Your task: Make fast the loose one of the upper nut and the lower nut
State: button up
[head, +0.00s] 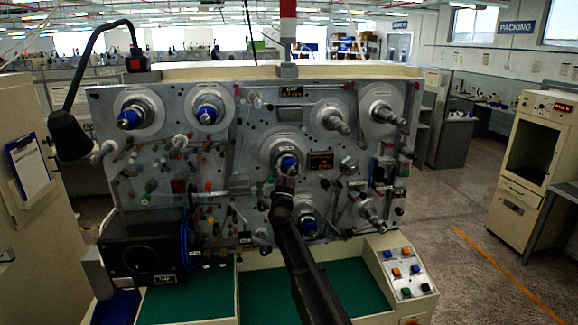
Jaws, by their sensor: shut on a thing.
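A grey machine panel (240,150) carries several spindles, and some have blue nuts. A blue nut (289,162) sits on the middle spindle, probably the upper nut. Another blue nut (308,228) sits on the spindle below it, probably the lower nut. My gripper (286,181) is at the end of my dark arm, which rises from the bottom of the head view. It is shut on the middle blue nut, whose lower part it hides. My arm passes just left of the lower nut. I cannot tell from this view which nut is loose.
Two more blue nuts sit on the upper left spindles (130,118) (208,114). Bare spindles (335,121) (388,114) stick out at the upper right. A black lamp (70,132) hangs at the left. A button box (402,270) stands at the lower right.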

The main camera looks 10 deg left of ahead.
jog(key=o, duration=0.9)
jog(key=shift+n+t+y+b, duration=0.3)
jog(key=shift+n+y, duration=0.9)
jog(key=shift+n+y+b, duration=0.3)
jog(key=shift+n+y, duration=3.4)
jog(key=shift+n, duration=0.1)
jog(key=b+v, duration=1)
jog(key=v, duration=0.4)
jog(key=s+d+f+g+h, duration=0.1)
jog(key=d+f+g+h, duration=0.1)
jog(key=d+f+g, duration=0.3)
jog(key=s+d+f+g+h+b, duration=0.1)
jog(key=d+f+g, duration=0.4)
jog(key=f, duration=0.7)
jog(key=shift+d+f+m+g+h, duration=0.2)
jog(key=shift+f+m+g+h, duration=0.1)
jog(key=shift+g+h, duration=0.15)
